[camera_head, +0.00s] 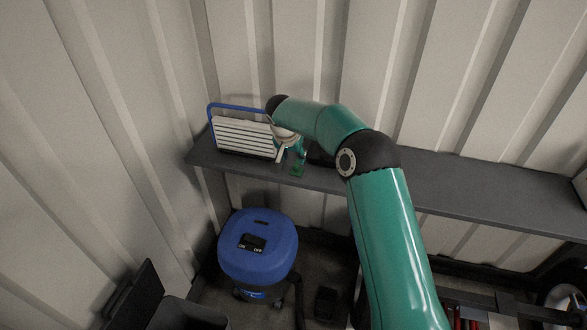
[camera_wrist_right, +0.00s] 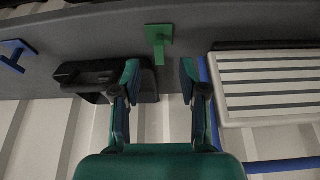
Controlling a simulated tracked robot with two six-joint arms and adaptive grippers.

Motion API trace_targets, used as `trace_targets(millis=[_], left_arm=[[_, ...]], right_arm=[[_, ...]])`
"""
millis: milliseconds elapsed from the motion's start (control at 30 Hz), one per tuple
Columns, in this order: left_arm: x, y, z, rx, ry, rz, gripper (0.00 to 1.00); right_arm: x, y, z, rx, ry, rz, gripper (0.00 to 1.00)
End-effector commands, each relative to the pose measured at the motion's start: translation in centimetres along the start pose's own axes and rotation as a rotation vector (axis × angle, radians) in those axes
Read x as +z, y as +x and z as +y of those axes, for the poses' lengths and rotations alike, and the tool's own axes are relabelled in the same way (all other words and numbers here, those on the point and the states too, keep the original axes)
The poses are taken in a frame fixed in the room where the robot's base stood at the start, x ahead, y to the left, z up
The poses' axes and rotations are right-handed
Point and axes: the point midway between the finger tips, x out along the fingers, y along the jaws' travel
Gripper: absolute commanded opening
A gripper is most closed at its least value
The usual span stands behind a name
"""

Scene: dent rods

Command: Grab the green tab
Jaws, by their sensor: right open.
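The green tab (camera_wrist_right: 158,42) stands on the grey shelf, a small T-shaped piece with a square plate and a narrow stem. In the head view the green tab (camera_head: 297,171) shows near the shelf's front edge, just below my right gripper (camera_head: 293,154). In the right wrist view my right gripper (camera_wrist_right: 159,78) is open and empty. Its two fingers lie either side of the line to the tab, and the stem's end is close to the gap between the fingertips. I cannot tell the exact distance. My left gripper is not in view.
A white slatted panel with a blue frame (camera_head: 242,138) stands left of the gripper on the grey shelf (camera_head: 470,190). A black object (camera_wrist_right: 88,76) and a blue tab (camera_wrist_right: 14,54) show in the wrist view. A blue vacuum (camera_head: 258,247) stands on the floor below.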

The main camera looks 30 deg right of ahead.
Motion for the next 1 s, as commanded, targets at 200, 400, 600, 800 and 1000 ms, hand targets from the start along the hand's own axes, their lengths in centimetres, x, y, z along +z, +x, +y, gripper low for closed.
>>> trace_targets(millis=[200, 400, 600, 800, 1000], left_arm=[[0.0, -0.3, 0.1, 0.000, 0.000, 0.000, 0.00], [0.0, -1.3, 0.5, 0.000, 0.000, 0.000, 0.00], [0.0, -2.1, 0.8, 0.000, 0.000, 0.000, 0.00], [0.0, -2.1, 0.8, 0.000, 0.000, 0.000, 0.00], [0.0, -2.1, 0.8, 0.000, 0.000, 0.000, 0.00]], right_arm=[[0.0, 1.8, 0.0, -0.001, 0.000, 0.000, 0.43], [-0.3, 3.5, 0.1, 0.001, 0.000, -0.002, 0.43], [-0.5, 6.3, 0.1, 0.000, -0.001, -0.001, 0.43], [-0.5, 7.0, 0.0, -0.003, -0.002, 0.001, 0.43], [-0.5, 7.0, 0.0, -0.003, -0.002, 0.000, 0.29]])
